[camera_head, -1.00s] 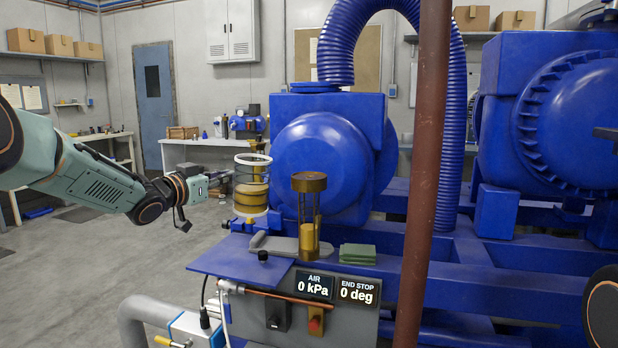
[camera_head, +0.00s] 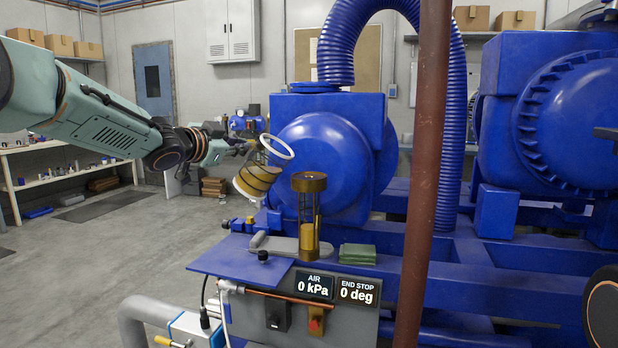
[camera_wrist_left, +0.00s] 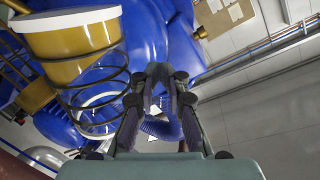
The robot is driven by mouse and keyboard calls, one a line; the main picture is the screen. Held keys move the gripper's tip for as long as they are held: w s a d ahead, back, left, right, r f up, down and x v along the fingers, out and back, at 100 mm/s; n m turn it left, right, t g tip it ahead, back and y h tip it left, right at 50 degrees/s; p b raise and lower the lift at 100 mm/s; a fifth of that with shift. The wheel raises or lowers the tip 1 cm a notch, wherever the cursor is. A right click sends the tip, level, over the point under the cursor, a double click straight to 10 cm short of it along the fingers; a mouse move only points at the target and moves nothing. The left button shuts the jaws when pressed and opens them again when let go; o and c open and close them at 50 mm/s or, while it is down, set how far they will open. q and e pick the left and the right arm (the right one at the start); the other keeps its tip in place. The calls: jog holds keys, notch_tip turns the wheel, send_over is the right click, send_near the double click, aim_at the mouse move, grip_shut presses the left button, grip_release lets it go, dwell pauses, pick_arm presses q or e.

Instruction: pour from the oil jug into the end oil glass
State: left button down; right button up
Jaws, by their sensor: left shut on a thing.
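The oil jug (camera_head: 262,172) is a clear cylinder with white rims, dark bands and amber oil. It hangs tilted in the air, its upper rim leaning right. My left gripper (camera_head: 247,147) is shut on the jug's upper left side. The jug (camera_wrist_left: 78,42) also fills the upper left of the left wrist view, beside the fingers (camera_wrist_left: 165,85). The end oil glass (camera_head: 309,218) stands upright, brass-capped, with amber oil low inside. The jug's rim is above and left of the glass, apart from it. No oil stream shows.
A blue shelf (camera_head: 240,258) and a panel reading 0 kPa and 0 deg (camera_head: 335,290) lie below the glass. Green pads (camera_head: 357,254) lie right of it. A brown vertical pipe (camera_head: 424,180) stands further right, before the blue machine (camera_head: 335,160).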

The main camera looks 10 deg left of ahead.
aim_at(245, 131)
pick_arm(q)
jog(key=shift+d+r+m+y, duration=0.1)
jog(key=shift+d+r+m, duration=0.15)
jog(key=shift+r, duration=0.25)
jog(key=shift+d+r+m+y, duration=0.1)
jog(key=shift+d+r+m, duration=0.1)
jog(key=shift+r+m, duration=0.2)
jog(key=shift+d+r+m+y, duration=0.1)
jog(key=shift+d+r+m, duration=0.15)
jog(key=shift+r, duration=0.3)
jog(key=shift+d+r+m+g+y, duration=0.1)
jog(key=shift+d+m+g+y, duration=0.25)
jog(key=shift+m, duration=0.35)
jog(key=shift+d+r+m+y, duration=0.35)
jog(key=shift+d+r+m, duration=0.5)
jog(key=shift+r+m, duration=0.25)
dwell(4.6)
